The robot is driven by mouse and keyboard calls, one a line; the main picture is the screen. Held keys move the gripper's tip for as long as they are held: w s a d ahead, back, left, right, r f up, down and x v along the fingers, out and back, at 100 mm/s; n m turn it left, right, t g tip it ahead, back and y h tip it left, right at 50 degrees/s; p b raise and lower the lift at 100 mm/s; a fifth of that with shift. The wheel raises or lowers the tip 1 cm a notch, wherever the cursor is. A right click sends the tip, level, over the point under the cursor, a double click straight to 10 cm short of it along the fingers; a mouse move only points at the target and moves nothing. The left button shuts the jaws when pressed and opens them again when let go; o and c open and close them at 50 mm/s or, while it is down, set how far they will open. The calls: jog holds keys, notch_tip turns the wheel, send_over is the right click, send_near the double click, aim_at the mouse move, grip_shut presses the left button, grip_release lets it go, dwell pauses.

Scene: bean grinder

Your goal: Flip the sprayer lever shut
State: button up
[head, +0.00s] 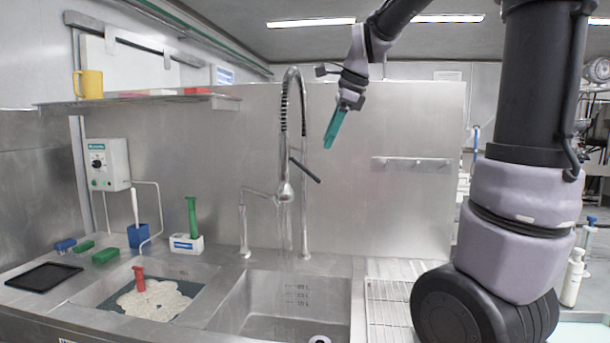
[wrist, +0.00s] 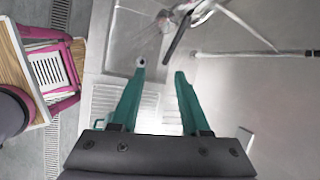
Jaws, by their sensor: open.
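The sprayer (head: 285,190) hangs from a coiled spring hose over the sink, and thin streams of water seem to fall below it. Its black lever (head: 305,170) sticks out to the right, sloping downward. The lever (wrist: 179,34) also shows in the wrist view, just beyond the fingertips. My gripper (head: 329,146) has teal fingers pointing down, above and to the right of the lever in the head view. In the wrist view my gripper (wrist: 160,68) is open, with nothing between its fingers and a visible gap to the lever.
The sink basin (head: 255,300) lies below the sprayer. A wire drying rack (head: 385,300) is to its right. A hook rail (head: 410,163) is on the back panel, and a shelf (head: 150,99) is at upper left.

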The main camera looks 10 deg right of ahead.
aim_at(308, 171)
jog(key=w+a+f+m, duration=0.1)
jog(key=w+f, duration=0.1)
jog(key=f, duration=0.1)
jog(key=w+a+f+m, duration=0.1)
jog(key=w+f, duration=0.1)
jog(key=f, duration=0.2)
jog(key=w+a+f+m, duration=0.1)
jog(key=w+a+f, duration=0.1)
jog(key=w+f, duration=0.1)
jog(key=shift+a+f, duration=0.1)
jog(key=shift+f, duration=0.15)
grip_shut()
dwell(1.4)
